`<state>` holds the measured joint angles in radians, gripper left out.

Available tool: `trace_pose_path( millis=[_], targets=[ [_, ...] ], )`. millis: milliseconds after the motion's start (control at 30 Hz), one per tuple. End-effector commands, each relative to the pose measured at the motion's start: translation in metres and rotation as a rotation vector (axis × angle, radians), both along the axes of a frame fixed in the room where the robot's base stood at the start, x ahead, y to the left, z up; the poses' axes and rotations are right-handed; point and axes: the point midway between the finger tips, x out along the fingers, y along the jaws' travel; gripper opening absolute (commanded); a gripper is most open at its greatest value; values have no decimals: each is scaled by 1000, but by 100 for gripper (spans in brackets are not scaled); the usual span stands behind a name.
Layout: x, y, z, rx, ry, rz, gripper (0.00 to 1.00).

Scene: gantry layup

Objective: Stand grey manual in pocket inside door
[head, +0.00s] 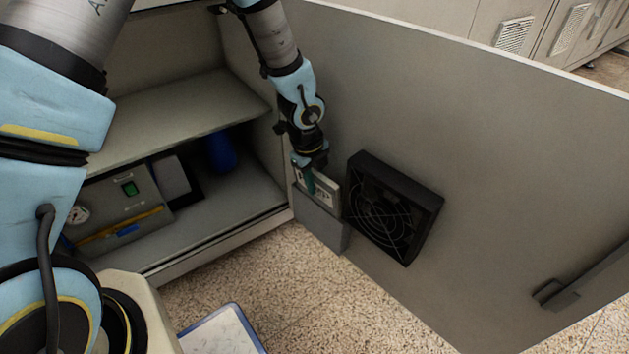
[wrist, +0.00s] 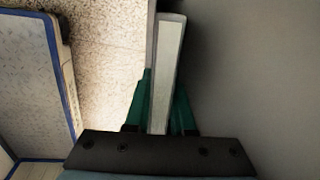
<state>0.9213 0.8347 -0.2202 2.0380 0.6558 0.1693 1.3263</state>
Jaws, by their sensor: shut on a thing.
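The grey manual (head: 327,189) is upright at the pocket on the inside of the open door (head: 480,170). Its lower part is hidden behind the front wall of the grey pocket (head: 321,223). My gripper (head: 311,180) is above the pocket with its green fingers shut on the manual. In the wrist view the manual (wrist: 168,65) shows edge-on as a pale strip between the green fingers of my gripper (wrist: 160,100). I cannot tell whether the manual touches the pocket's bottom.
A black fan (head: 394,207) is mounted on the door just right of the pocket. The cabinet shelf (head: 180,115) is at the left, with a grey box (head: 115,205) and a blue object (head: 221,152) below it. A blue-edged board (head: 222,332) is at the bottom.

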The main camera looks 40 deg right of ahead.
Motion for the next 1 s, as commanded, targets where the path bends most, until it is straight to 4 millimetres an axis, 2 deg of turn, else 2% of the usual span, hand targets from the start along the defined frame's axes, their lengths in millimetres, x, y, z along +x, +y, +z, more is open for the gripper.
trace_pose_path(
  millis=[200, 233, 533, 800, 867, 1000],
  targets=[
    [0, 0, 0, -1, 0, 0, 0],
    [0, 0, 0, -1, 0, 0, 25],
    [0, 0, 0, -1, 0, 0, 57],
    [0, 0, 2, -1, 0, 0, 57],
    [0, 0, 7, -2, 0, 1, 57],
    [1, 4, 29, -3, -1, 2, 57]
  ],
)
